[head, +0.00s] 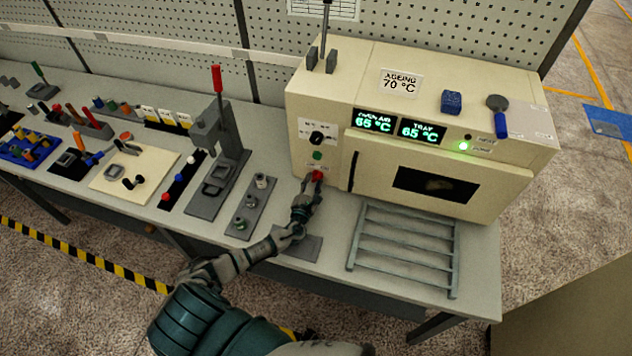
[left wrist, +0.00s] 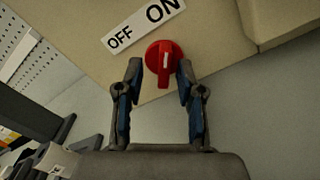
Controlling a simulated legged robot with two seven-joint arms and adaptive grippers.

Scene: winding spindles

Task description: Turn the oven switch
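The cream oven (head: 330,120) stands on the bench at the right in the head view. Its red rotary switch (left wrist: 163,62) is low on the left front panel, under an OFF/ON label (left wrist: 143,22); the switch also shows in the head view (head: 318,175). In the left wrist view its white mark is near upright, towards the ON side. My left gripper (left wrist: 158,85) is open, its two fingers on either side of the switch's lower part. I cannot tell whether they touch it. My right gripper is not in view.
Above the switch are a green button (head: 317,155) and a black knob (head: 317,138). Displays (head: 375,121) read 65 °C and a green lamp (head: 463,146) is lit. A wire rack (head: 405,248) lies in front of the oven; a grey fixture (head: 218,150) stands left.

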